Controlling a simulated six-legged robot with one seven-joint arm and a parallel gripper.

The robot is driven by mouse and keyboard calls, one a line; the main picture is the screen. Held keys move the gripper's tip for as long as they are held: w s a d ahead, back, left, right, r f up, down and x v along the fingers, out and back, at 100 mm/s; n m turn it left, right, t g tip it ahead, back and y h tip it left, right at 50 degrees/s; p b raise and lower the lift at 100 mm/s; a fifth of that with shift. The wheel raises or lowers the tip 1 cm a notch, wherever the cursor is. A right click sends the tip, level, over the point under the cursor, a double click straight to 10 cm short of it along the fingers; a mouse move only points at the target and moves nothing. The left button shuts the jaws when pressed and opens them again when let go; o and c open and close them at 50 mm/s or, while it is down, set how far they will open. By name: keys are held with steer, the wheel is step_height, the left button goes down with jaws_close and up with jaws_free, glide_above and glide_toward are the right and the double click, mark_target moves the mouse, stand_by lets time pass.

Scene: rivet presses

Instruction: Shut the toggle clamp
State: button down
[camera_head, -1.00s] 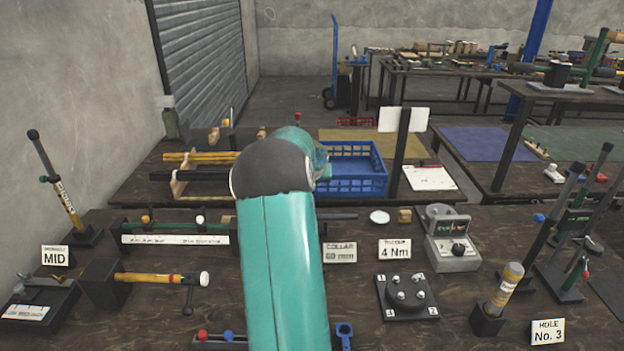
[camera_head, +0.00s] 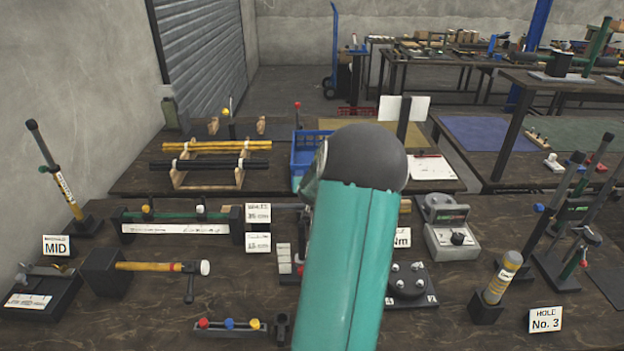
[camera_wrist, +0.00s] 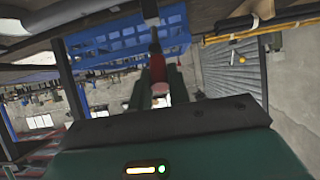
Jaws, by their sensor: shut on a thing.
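In the wrist view, the green fingers of my gripper (camera_wrist: 158,88) are shut on a red grip (camera_wrist: 157,67). A dark rod (camera_wrist: 154,38) runs up from the grip in that picture. The grip looks like a lever handle, but the body of the toggle clamp is not clear in either view. In the head view, my teal arm hides my gripper and whatever it holds. A thin lever with a red knob (camera_head: 297,106) stands on the back bench, left of my arm; I cannot tell whether it belongs to a clamp.
The blue crate (camera_head: 299,152) is partly behind my arm. Left of it are yellow and black rods (camera_head: 205,163) on wooden stands. On the front bench are a mallet (camera_head: 150,266), a row of coloured knobs (camera_head: 229,324), and a grey gauge box (camera_head: 452,240).

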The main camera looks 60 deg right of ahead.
steer(key=shift+s+a+f+h, duration=0.1)
steer(key=shift+a+f+h, duration=0.2)
steer(key=shift+h, duration=0.2)
stand_by(0.4)
steer(key=c, duration=1.3)
jaws_free()
